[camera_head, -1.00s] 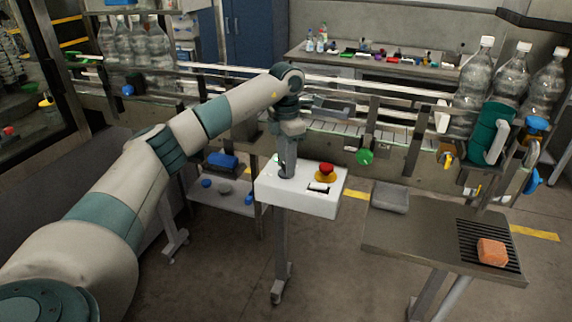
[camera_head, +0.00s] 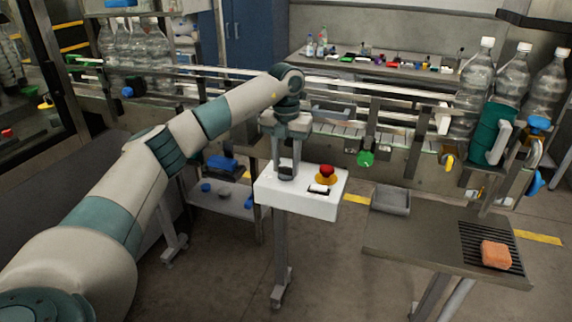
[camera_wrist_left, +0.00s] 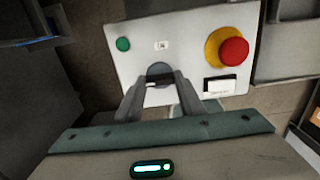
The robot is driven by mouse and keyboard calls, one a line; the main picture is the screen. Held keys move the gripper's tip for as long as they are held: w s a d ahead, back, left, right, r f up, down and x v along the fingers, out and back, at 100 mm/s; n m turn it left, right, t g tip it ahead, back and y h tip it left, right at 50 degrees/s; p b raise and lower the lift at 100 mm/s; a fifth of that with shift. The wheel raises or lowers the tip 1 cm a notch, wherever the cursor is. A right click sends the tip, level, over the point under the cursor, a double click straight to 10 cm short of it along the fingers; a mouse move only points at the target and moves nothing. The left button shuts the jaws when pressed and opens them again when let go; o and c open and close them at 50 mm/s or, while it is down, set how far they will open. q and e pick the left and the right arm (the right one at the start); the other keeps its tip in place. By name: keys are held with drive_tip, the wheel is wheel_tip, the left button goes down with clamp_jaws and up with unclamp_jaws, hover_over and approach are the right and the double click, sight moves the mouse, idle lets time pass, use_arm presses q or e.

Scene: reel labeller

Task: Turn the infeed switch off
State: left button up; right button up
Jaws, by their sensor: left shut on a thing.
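A white control box (camera_head: 310,205) stands on a post in the middle of the head view. My left gripper (camera_head: 286,172) points down at the left part of its top. In the left wrist view the gripper (camera_wrist_left: 162,92) is shut on a dark round switch knob (camera_wrist_left: 160,71) on the box's face (camera_wrist_left: 195,50). The fingers hide part of the knob, so I cannot tell which way it points. A red mushroom button on a yellow collar (camera_head: 326,173) is to the right of the gripper. A green button (camera_wrist_left: 123,44) is at the left in the wrist view. My right gripper is not in view.
A conveyor (camera_head: 340,131) with rails runs behind the box. Large clear bottles (camera_head: 471,85) stand at the right. A small table (camera_head: 420,237) with an orange sponge (camera_head: 496,254) is at the lower right. A low shelf (camera_head: 232,205) is left of the post.

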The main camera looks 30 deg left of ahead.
use_arm(q)
drive_tip(key=shift+r, duration=0.15)
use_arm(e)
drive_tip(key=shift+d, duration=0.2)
use_arm(q)
drive_tip(key=o, duration=1)
drive_tip(key=shift+o, duration=0.2)
drive_tip(key=shift+r+b, duration=0.3)
drive_tip(key=shift+r, duration=0.25)
wheel_tip(320, 180, up, 4)
drive_tip(key=shift+w+f+b, duration=0.1)
drive_tip(key=shift+b, duration=0.5)
wheel_tip(320, 180, up, 4)
wheel_tip(320, 180, up, 8)
hover_over(286, 167)
drive_tip(key=shift+r, duration=0.2)
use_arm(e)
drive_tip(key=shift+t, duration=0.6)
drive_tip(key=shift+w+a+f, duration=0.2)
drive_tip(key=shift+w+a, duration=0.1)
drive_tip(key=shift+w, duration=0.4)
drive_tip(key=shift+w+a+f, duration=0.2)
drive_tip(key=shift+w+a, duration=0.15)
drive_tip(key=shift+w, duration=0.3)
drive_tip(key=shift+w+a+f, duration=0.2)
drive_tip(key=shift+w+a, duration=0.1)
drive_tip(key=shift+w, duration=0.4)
